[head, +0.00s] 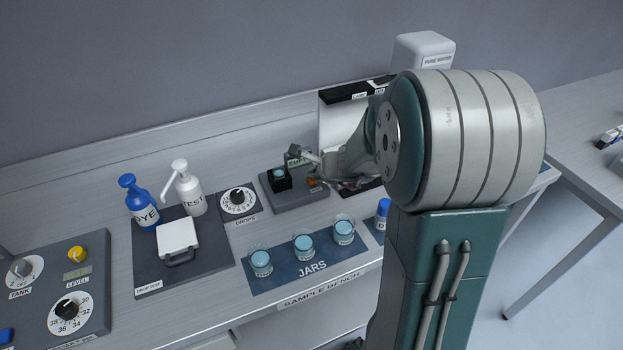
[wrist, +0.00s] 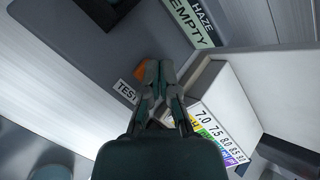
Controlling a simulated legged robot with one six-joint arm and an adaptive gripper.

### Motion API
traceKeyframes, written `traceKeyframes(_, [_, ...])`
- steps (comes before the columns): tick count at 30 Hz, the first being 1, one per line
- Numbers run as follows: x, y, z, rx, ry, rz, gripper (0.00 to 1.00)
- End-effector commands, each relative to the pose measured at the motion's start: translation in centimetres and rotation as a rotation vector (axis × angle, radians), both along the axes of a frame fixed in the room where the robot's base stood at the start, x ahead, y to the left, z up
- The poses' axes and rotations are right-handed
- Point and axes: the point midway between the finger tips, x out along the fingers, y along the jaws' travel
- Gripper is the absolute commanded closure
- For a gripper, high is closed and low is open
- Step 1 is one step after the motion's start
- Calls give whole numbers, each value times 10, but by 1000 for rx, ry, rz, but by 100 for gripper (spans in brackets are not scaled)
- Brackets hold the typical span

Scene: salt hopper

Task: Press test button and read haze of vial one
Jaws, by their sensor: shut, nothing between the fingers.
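The haze meter (head: 300,197) is a grey base on the bench. Its black holder (head: 279,184) has something pale blue in its top. Its display (wrist: 192,18) reads HAZE and EMPTY in the wrist view. The orange test button (wrist: 141,69) sits by the TEST label (wrist: 127,92), partly covered by my fingers; it also shows in the head view (head: 312,182). My gripper (wrist: 158,64) is shut and empty, its tips just right of the button in the wrist view. I cannot tell whether they touch it or whether the button is pressed.
A white block with a coloured pH scale (wrist: 225,110) stands close right of my fingers in the wrist view. Three blue jars (head: 304,248) stand in front of the meter. The DROPS dial (head: 238,199) and TEST bottle (head: 188,190) are to its left.

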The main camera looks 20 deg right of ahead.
Motion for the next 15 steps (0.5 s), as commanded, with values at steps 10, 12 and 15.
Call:
traceKeyframes(10, [0,0,-4,0,1,1,100])
traceKeyframes(12, [0,0,-5,0,1,1,100])
traceKeyframes(15, [0,0,-6,0,1,1,100])
